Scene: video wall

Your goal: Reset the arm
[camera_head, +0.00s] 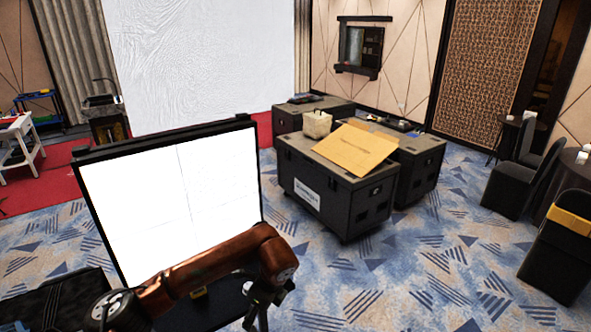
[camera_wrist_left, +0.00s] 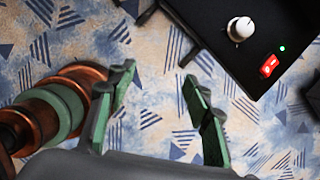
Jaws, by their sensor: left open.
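My left arm is brown and comes in from the left in the head view, bent in front of the white panel. My left gripper (camera_head: 266,300) hangs down at the end of it, partly cut by the bottom edge. In the left wrist view my left gripper (camera_wrist_left: 160,98) has its two green-lined fingers spread apart. Only patterned carpet shows between them, and it holds nothing. My right gripper is not in view.
A white lit panel (camera_head: 170,195) in a black frame stands close behind my left arm. A black box (camera_wrist_left: 225,35) with a white knob (camera_wrist_left: 240,29) and red switch (camera_wrist_left: 269,66) lies beyond the fingers. Black cases (camera_head: 335,190) stand farther back.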

